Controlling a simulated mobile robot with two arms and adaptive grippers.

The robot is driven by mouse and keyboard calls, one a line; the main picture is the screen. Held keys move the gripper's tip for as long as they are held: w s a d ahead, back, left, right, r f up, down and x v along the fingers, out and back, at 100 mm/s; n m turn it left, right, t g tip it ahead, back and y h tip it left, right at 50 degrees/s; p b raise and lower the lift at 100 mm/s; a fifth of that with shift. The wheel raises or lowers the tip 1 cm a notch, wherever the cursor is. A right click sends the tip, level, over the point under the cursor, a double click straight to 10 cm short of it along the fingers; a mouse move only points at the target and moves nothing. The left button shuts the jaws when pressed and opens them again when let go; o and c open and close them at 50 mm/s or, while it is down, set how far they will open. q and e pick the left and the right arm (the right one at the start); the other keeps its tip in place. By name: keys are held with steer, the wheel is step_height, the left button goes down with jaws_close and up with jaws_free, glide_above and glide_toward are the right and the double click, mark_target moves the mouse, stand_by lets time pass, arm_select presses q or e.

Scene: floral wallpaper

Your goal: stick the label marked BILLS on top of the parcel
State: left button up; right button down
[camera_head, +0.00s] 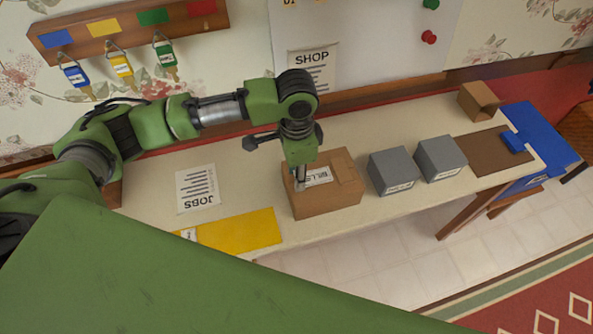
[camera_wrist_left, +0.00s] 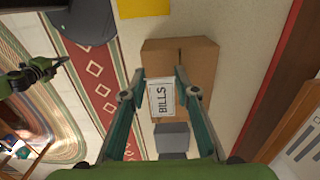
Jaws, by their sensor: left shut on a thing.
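The parcel is a brown cardboard box (camera_head: 335,200) on the long table; it also shows in the left wrist view (camera_wrist_left: 200,62). The white label marked BILLS (camera_head: 319,177) appears at the parcel's top, close to my left fingertips. In the left wrist view the label (camera_wrist_left: 162,97) lies between the two fingers, over the parcel. My left gripper (camera_head: 300,182) points down over the parcel's top and is shut on the label. I cannot tell whether the label touches the cardboard. My right gripper (camera_wrist_left: 62,62) seems to show at the left wrist view's left edge; its jaws are unclear.
Two grey boxes (camera_head: 392,172) (camera_head: 441,159) stand right of the parcel. A JOBS sheet (camera_head: 197,188) and a yellow mat (camera_head: 240,230) lie left of it. Keys (camera_head: 120,66) hang behind.

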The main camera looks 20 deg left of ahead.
mark_target(296, 194)
arm_select(q)
steer(key=shift+f+b, duration=1.9)
steer(key=shift+b, duration=0.4)
steer(key=shift+f, duration=0.95)
steer(key=shift+f, duration=0.4)
steer(key=o, duration=0.8)
steer(key=o, duration=0.5)
steer(key=shift+o, duration=0.2)
steer(key=shift+r, duration=0.1)
